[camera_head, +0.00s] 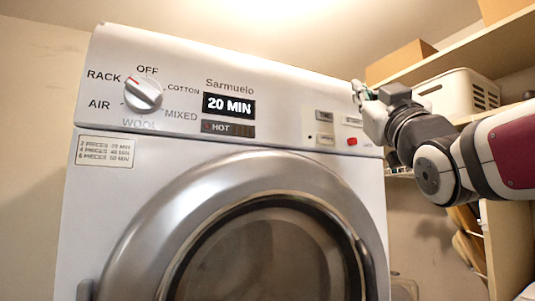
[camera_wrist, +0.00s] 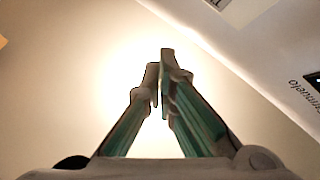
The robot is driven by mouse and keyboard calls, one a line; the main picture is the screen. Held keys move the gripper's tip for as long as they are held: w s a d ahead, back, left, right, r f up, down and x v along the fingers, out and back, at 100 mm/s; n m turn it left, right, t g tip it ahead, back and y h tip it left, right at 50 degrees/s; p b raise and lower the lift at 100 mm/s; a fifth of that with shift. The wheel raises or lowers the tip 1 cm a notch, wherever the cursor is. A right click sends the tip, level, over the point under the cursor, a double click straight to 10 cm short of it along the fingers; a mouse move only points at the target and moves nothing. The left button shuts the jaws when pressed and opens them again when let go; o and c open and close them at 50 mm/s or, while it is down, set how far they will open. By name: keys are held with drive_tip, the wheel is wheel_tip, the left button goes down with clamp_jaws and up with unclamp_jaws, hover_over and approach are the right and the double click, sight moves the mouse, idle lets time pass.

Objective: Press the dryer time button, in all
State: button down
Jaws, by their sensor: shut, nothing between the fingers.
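The white dryer (camera_head: 255,70) fills the middle of the head view. Its display (camera_head: 229,105) reads 20 MIN, and the strip (camera_head: 228,129) below reads HOT. The button panel at the panel's right has a grey button (camera_head: 324,116) whose small label seems to read TIME. More small buttons and a red one (camera_head: 352,141) are beside and below it. My gripper (camera_head: 358,88) is shut and empty, up and right of the time button, near the dryer's upper right edge. Its closed fingers also show in the wrist view (camera_wrist: 163,75); contact cannot be told.
The knob (camera_head: 143,93) has its red mark toward RACK. A label (camera_head: 104,151) lists pieces and minutes. The round door (camera_head: 265,240) is below. Shelves with a white basket (camera_head: 457,94) and a cardboard box (camera_head: 402,60) stand at the right, behind my arm.

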sight(325, 116)
drive_tip(key=shift+h, duration=0.3)
drive_tip(key=w+a+b, duration=0.1)
drive_tip(key=w, duration=0.1)
drive_tip(key=w+a, duration=0.1)
drive_tip(key=w, duration=0.1)
drive_tip(key=w+a+b, duration=0.1)
drive_tip(key=w, duration=0.2)
drive_tip(key=shift+b, duration=0.3)
drive_tip(key=shift+w, duration=0.2)
idle(0.8)
drive_tip(key=shift+w+a+b, duration=0.15)
drive_tip(key=shift+w+b, duration=0.05)
drive_tip(key=shift+b, duration=0.3)
drive_tip(key=shift+w+a+b, duration=0.15)
drive_tip(key=shift+w+b, duration=0.25)
idle(0.8)
drive_tip(key=shift+s, duration=0.15)
drive_tip(key=shift+s+d, duration=0.35)
drive_tip(key=shift+s, duration=0.3)
drive_tip(key=shift+s, duration=0.1)
